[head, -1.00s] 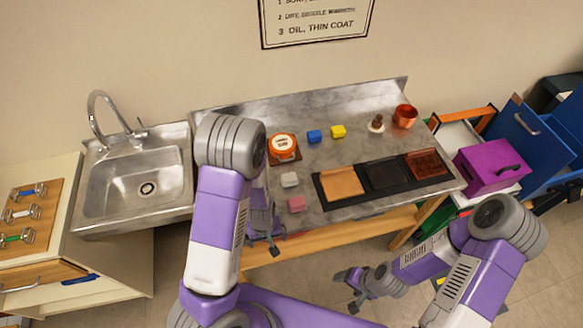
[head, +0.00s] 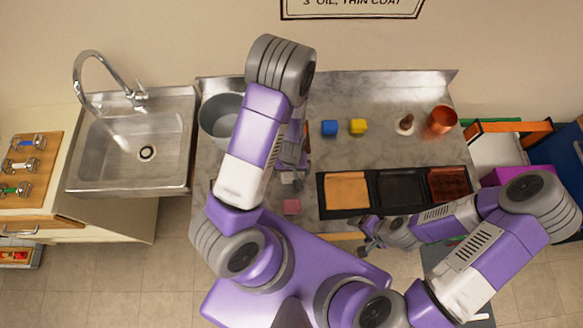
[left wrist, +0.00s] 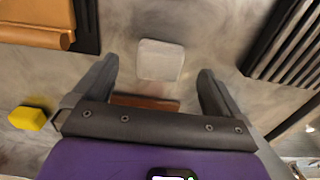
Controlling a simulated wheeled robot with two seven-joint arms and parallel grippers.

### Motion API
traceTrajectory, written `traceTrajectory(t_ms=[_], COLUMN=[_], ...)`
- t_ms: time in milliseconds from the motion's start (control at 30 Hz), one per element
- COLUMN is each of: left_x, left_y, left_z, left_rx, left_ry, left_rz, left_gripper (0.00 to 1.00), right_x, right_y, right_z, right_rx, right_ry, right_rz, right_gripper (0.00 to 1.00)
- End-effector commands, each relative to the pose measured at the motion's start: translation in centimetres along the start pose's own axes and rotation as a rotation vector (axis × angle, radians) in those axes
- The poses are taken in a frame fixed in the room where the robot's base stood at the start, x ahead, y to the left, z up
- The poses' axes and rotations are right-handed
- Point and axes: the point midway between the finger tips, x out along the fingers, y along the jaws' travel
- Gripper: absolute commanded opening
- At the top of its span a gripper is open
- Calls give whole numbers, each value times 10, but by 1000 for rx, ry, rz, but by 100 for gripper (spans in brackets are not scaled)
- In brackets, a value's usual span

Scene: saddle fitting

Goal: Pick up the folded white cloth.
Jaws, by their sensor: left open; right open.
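The folded white cloth (head: 287,178) lies on the grey counter, partly hidden by my left gripper in the head view. In the left wrist view the cloth (left wrist: 160,60) is a pale, rounded square lying ahead of the fingers and roughly centred between their lines. My left gripper (head: 291,170) is open and empty above the counter by the cloth; its two fingers (left wrist: 160,80) show apart in the left wrist view. My right gripper (head: 365,239) is open and empty in front of the counter, below the dark tray.
A pink block (head: 291,206) lies just in front of the cloth. Blue (head: 329,128) and yellow (head: 358,126) blocks lie farther back. A dark tray (head: 322,196) with three panels stands to the right. A grey basin (head: 211,116) and the sink (head: 103,172) are left.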

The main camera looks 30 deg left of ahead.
Motion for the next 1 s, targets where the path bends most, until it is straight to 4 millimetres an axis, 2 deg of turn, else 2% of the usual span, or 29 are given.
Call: traceTrajectory(t_ms=[300, 633, 1000], left_x=[42, 47, 46], left_y=[-4, -3, -3], left_z=[-5, -5, -5], left_rx=[-1, 0, -1], left_ry=[-1, 1, 1], left_rz=[-1, 1, 1], left_gripper=[99, 99, 42], right_x=[-2, -2, -2], right_y=[-1, -1, -1], right_z=[-1, -1, -1], right_rx=[0, 0, 0], right_ry=[3, 2, 2], right_rz=[0, 0, 0], right_gripper=[77, 77, 77])
